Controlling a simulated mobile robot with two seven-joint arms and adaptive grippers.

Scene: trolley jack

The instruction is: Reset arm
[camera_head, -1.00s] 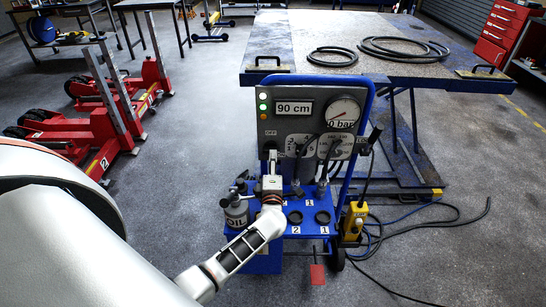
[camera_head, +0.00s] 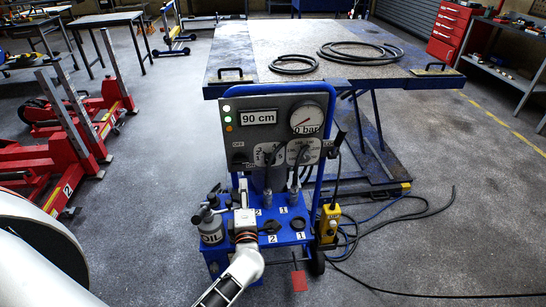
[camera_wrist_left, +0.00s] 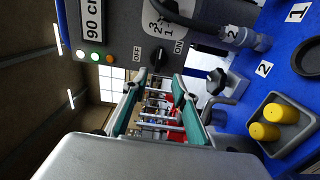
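My left gripper (camera_head: 243,188) is in front of the blue trolley, below the grey control panel (camera_head: 280,150). In the left wrist view its two teal fingers (camera_wrist_left: 158,80) are apart, with nothing between them. The black OFF/ON knob (camera_wrist_left: 160,54) on the panel lies just beyond the fingertips and looks clear of them. The panel has a "90 cm" display (camera_head: 258,117), a gauge (camera_head: 307,119) above "0 bar", and lit lamps. Selector plates and hose connectors sit at its lower right. My right gripper is not in view.
The trolley's blue shelf (camera_head: 268,240) holds an oil can (camera_head: 209,228) and round black sockets. A yellow box (camera_head: 329,223) with cables is at right. A lift table (camera_head: 300,45) with hoses stands behind. Red jacks (camera_head: 70,150) stand left. Floor at right is mostly clear.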

